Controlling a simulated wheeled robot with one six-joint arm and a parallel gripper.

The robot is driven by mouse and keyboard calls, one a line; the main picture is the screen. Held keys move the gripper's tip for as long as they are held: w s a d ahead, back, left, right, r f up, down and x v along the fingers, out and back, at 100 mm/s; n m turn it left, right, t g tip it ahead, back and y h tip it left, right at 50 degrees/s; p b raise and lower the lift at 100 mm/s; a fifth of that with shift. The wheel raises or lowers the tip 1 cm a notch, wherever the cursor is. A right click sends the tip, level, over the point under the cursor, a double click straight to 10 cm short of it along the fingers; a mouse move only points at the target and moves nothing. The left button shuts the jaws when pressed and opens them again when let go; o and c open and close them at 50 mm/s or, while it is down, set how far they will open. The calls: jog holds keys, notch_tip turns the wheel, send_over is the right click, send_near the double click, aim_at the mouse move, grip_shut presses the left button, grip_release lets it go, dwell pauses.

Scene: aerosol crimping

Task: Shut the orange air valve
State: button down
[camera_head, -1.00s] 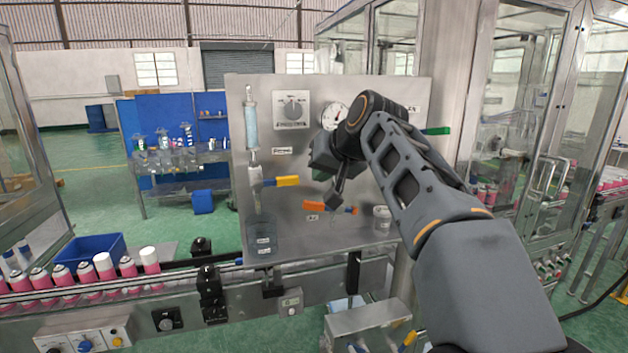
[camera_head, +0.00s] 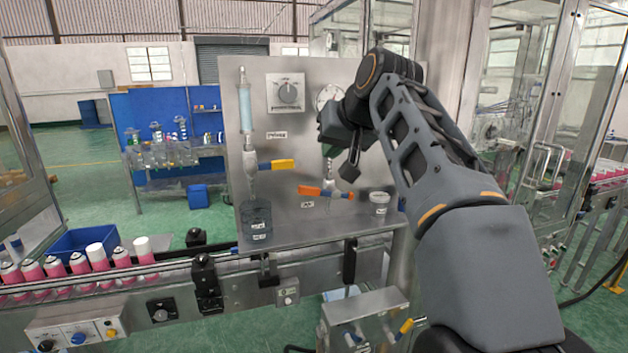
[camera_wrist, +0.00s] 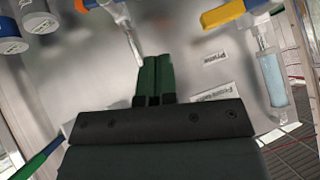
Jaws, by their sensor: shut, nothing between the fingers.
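The orange air valve (camera_head: 311,191) is on the lower part of the upright metal panel. Its orange handle lies nearly level, pointing left, with a blue part beside it. In the wrist view, a piece of the orange handle (camera_wrist: 86,4) shows at the top left edge. My gripper (camera_head: 349,172) is in front of the panel, above and right of the orange handle in the head view, and apart from it. Its two dark green fingers (camera_wrist: 156,62) are together with nothing between them.
A yellow-handled valve (camera_head: 282,165) is up and left of the orange one and also shows in the wrist view (camera_wrist: 222,14). A clear cup (camera_head: 379,202) is at the right and a clear beaker (camera_head: 257,222) at the left. A dial (camera_head: 287,93) and gauge are above.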

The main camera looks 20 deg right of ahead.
send_over(307, 187)
jog(key=s+d, duration=0.2)
notch_tip(307, 187, down, 4)
jog(key=f, duration=0.1)
jog(key=shift+a+f, duration=0.3)
jog(key=shift+f, duration=0.5)
jog(key=shift+a+f, duration=0.25)
jog(key=shift+f, duration=0.55)
jog(key=shift+w, duration=0.1)
jog(key=shift+a+f+b, duration=0.15)
jog(key=shift+f+b, duration=0.2)
jog(key=shift+b, duration=0.1)
jog(key=shift+a, duration=0.1)
jog(key=shift+r, duration=0.1)
